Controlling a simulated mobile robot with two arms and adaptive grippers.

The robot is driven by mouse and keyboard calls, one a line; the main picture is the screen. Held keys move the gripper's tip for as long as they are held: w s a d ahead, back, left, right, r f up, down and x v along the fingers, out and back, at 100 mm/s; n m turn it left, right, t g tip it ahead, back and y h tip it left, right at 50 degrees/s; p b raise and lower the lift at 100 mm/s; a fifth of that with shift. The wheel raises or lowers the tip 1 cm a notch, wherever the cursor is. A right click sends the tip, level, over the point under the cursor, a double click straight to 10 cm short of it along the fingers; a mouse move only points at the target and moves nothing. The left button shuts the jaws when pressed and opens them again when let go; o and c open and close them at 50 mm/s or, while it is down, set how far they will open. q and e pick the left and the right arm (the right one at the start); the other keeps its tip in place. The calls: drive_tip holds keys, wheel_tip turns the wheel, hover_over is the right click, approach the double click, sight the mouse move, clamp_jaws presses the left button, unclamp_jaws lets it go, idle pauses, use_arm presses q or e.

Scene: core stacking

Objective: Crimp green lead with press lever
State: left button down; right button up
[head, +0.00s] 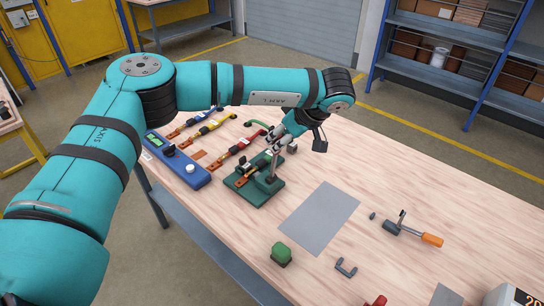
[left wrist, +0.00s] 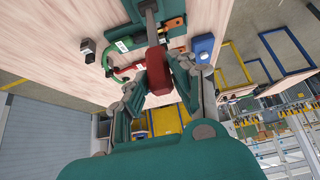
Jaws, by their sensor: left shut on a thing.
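The green press (head: 258,190) stands near the table's far left side, with an upright grey lever (head: 273,166). My left gripper (head: 276,147) is above it, shut on the lever's dark red handle (left wrist: 157,70); the grey shaft runs beyond the fingertips in the left wrist view. A lead with a copper-coloured end (head: 243,180) lies in the press. In the left wrist view a green lead with a white label (left wrist: 122,44) runs to the press. The press jaw is partly hidden behind the lever, so I cannot tell how the lead is squeezed. My right gripper is not in view.
A grey mat (head: 320,217) is bare. A green block (head: 281,254), a grey clip (head: 346,267) and an orange-handled tool (head: 412,232) are nearer the front right.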

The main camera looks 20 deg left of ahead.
use_arm(q)
drive_tip(key=shift+d, duration=0.15)
drive_tip(key=shift+s+d+f+b, duration=0.2)
drive_tip(key=shift+s+d+f, duration=0.05)
drive_tip(key=shift+d, duration=0.4)
drive_tip(key=shift+s+d+f+b, duration=0.15)
drive_tip(key=shift+s+d+f, duration=0.1)
drive_tip(key=shift+d, duration=0.45)
drive_tip(key=shift+s+d+f+b, duration=0.2)
drive_tip(key=shift+s+d, duration=0.05)
drive_tip(key=shift+d, duration=0.5)
drive_tip(key=shift+s+d+f+b, duration=0.3)
drive_tip(key=shift+d+f, duration=0.1)
drive_tip(key=shift+d, duration=0.2)
drive_tip(key=shift+s+d+f+b, duration=0.15)
drive_tip(key=shift+d+f+b, duration=0.25)
drive_tip(key=shift+d, duration=0.15)
drive_tip(key=shift+s+d+f+b, duration=0.25)
drive_tip(key=shift+d+f, duration=0.15)
drive_tip(key=shift+d, duration=0.2)
